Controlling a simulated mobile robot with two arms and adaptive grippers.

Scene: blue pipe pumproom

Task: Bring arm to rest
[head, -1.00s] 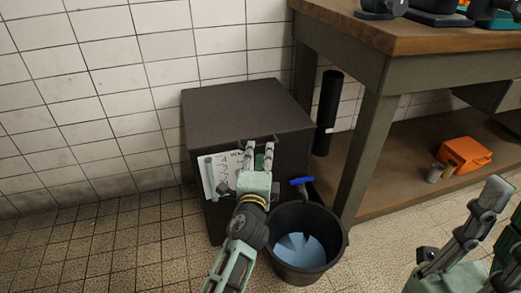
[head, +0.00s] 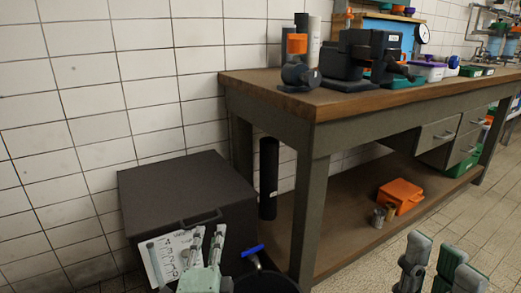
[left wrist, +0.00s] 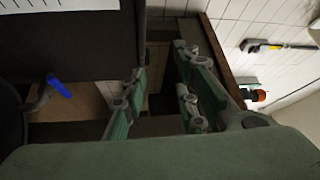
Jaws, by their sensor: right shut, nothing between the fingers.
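My left gripper (head: 207,240) is at the bottom of the head view, in front of the dark box (head: 185,190) and its white label sheet (head: 165,255). Its two fingers stand apart with nothing between them. In the left wrist view the fingers (left wrist: 158,100) are also apart and empty, with the dark box to the upper left. My right gripper (head: 440,262) is at the lower right of the head view, shut and empty, in front of the tiled floor. Its lower part is cut off by the picture edge.
A blue-handled tap (head: 252,250) and a black bucket (head: 265,282) are right of my left gripper. A wooden workbench (head: 350,105) with tools stands behind. An orange box (head: 400,195) and small cans are on its lower shelf. Floor at the right is clear.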

